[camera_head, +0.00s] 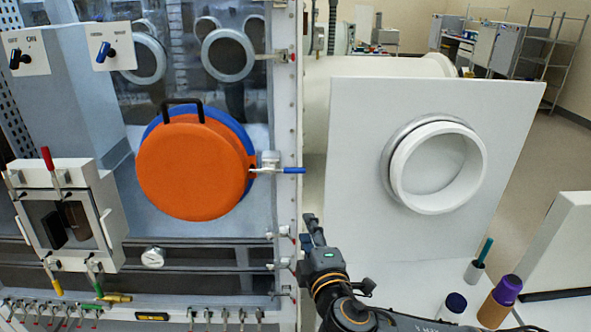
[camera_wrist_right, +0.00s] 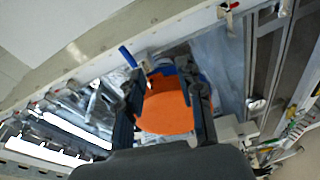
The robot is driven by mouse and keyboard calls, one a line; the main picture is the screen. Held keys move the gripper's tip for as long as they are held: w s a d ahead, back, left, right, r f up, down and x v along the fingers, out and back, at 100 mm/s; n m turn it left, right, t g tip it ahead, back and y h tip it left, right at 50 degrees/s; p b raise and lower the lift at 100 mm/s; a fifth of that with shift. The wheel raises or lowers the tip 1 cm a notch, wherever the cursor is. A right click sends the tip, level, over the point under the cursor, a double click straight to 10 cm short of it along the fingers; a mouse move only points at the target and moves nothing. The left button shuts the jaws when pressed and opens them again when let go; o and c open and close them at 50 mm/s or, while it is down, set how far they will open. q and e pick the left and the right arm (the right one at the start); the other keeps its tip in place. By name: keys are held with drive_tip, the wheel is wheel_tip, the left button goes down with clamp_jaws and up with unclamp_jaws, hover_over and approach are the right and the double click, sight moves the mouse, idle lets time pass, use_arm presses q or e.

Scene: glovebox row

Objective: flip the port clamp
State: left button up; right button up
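The port clamp (camera_head: 270,161) is a small metal latch at the right edge of a round orange port cover (camera_head: 190,170). Its blue lever (camera_head: 293,170) sticks out level to the right. In the right wrist view the blue lever (camera_wrist_right: 127,57) is beyond the left finger, and the orange cover (camera_wrist_right: 168,108) shows between the fingers. My right gripper (camera_head: 312,225) is below the lever and apart from it in the head view. In the wrist view the right gripper (camera_wrist_right: 162,76) has its fingers spread with nothing between them. My left gripper is not in view.
A white panel with a round port (camera_head: 438,166) stands to the right. A purple-capped bottle (camera_head: 502,298) and a dark-capped bottle (camera_head: 453,305) stand at lower right. A white box with a red handle (camera_head: 70,213) is at left. A black handle (camera_head: 182,101) tops the cover.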

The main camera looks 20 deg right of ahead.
sight(296, 171)
drive_tip(key=w+r+p, duration=0.1)
drive_tip(key=w+r, duration=0.1)
drive_tip(key=w, duration=0.2)
drive_tip(key=w+d+r+n+t+p, duration=0.1)
drive_tip(key=w+r+p, duration=0.1)
drive_tip(key=w, duration=0.3)
drive_tip(key=w+d+r+n+t+p, duration=0.1)
drive_tip(key=w+r, duration=0.1)
drive_tip(key=w, duration=0.3)
drive_tip(key=shift+p, duration=0.4)
drive_tip(key=shift+w+f, duration=0.15)
drive_tip(key=shift+w, duration=0.4)
clamp_jaws()
